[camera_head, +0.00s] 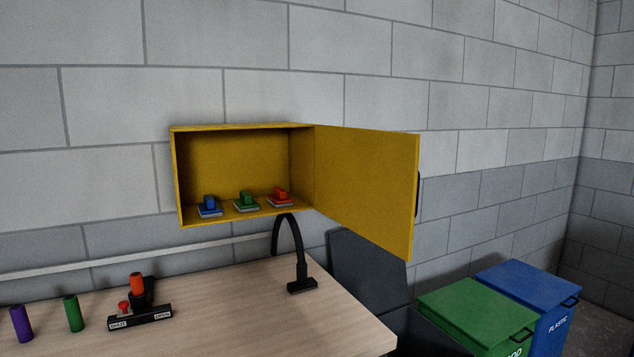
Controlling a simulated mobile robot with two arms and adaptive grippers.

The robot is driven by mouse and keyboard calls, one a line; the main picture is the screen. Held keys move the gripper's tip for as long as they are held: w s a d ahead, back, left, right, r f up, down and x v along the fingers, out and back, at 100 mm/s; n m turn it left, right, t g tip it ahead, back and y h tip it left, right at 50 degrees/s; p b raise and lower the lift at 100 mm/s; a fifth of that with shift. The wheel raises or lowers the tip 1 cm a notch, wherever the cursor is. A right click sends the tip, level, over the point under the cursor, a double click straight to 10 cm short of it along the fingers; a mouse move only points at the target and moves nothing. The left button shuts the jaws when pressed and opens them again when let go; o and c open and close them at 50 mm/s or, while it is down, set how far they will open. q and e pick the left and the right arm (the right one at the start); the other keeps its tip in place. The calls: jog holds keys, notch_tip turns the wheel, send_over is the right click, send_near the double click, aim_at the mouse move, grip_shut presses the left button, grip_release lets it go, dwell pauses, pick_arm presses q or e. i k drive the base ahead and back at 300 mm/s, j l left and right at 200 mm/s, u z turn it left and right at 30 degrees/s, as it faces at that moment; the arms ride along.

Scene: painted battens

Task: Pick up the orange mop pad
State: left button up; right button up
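A yellow wall cabinet (182,180) hangs on the block wall with its door (365,190) swung open to the right. On its floor stand three small pads with block-like grips in a row: a blue one (209,205) at left, a green one (247,202) in the middle and a red to orange-red one (280,197) at right. No other pad in view looks orange; I cannot tell whether the right one counts as orange. Neither of my grippers is in view.
A wooden table (220,310) below holds purple (21,324), green (73,313) and orange (137,284) cylinders, a black box (140,317) with a red knob, and a black arched stand (300,260). Green (475,310) and blue (530,290) bins stand at right. The open door juts outward.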

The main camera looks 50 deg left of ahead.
aim_at(279, 198)
jog(key=i+u, duration=0.1)
jog(key=u, duration=0.35)
jog(key=i+u, duration=0.1)
jog(key=u, duration=0.35)
jog(key=i+l+u, duration=0.1)
jog(key=u, duration=0.35)
jog(key=l+u, duration=0.15)
jog(key=u, duration=0.3)
jog(key=i+l+u, duration=0.1)
jog(key=u, duration=0.35)
jog(key=i+l+u, duration=0.1)
jog(key=l+u, duration=0.3)
jog(key=l, duration=0.45)
jog(key=l+u, duration=0.35)
jog(key=l, duration=0.95)
jog(key=k+l, duration=0.1)
jog(key=l, duration=0.35)
jog(key=j, duration=0.25)
jog(key=k+j, duration=0.15)
jog(key=j, duration=0.15)
